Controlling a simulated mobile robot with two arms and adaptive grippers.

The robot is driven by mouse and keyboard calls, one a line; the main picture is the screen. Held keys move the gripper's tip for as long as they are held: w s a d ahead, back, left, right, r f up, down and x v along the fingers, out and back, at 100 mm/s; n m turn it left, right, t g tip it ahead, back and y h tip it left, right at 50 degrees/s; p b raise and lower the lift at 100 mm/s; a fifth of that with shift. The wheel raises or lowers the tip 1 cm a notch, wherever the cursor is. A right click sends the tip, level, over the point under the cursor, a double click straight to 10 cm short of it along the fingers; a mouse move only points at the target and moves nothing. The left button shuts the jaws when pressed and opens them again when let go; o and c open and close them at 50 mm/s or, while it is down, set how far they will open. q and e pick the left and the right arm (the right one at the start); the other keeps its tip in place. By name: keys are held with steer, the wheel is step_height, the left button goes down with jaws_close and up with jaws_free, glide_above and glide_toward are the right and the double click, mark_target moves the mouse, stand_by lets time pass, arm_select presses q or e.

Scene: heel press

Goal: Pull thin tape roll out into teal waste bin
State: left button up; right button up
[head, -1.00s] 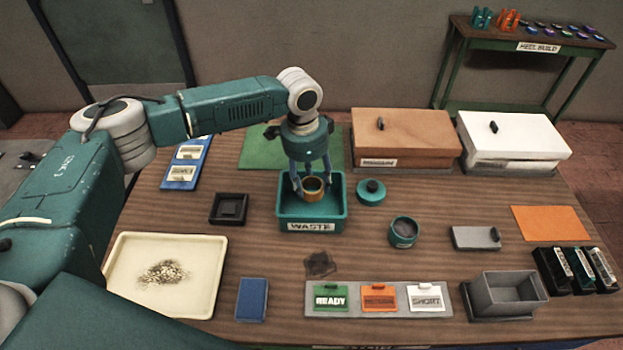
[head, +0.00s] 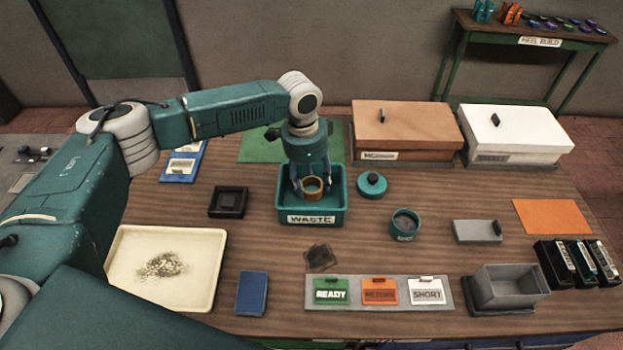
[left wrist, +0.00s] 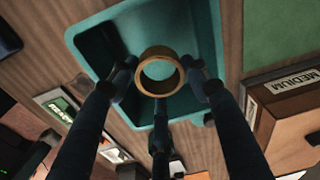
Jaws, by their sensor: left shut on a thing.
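The teal waste bin (head: 312,219), labelled WASTE, stands on the wooden table at mid-picture in the head view; its wall also shows in the left wrist view (left wrist: 205,40). The tape roll (head: 312,188) is a thin tan-orange ring. My left gripper (head: 311,186) points down into the bin and is shut on the tape roll. In the left wrist view, the fingers of my left gripper (left wrist: 160,88) surround the tape roll (left wrist: 143,75), with the bin's interior behind it. Whether the roll touches the bin floor cannot be told. My right gripper is not in view.
A teal lid (head: 372,187) and a teal round pot (head: 405,225) stand right of the bin. A black square tray (head: 229,201) is to its left. Brown (head: 405,135) and white (head: 515,135) boxes stand behind right. A cream tray (head: 210,262) lies front left.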

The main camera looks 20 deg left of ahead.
arm_select(q)
steer(key=shift+f+b, duration=0.4)
steer(key=shift+f, duration=0.65)
steer(key=shift+f+b, duration=0.45)
steer(key=shift+f, duration=0.65)
steer(key=o, duration=1.3)
steer(key=shift+o, duration=0.4)
steer(key=shift+o, duration=1)
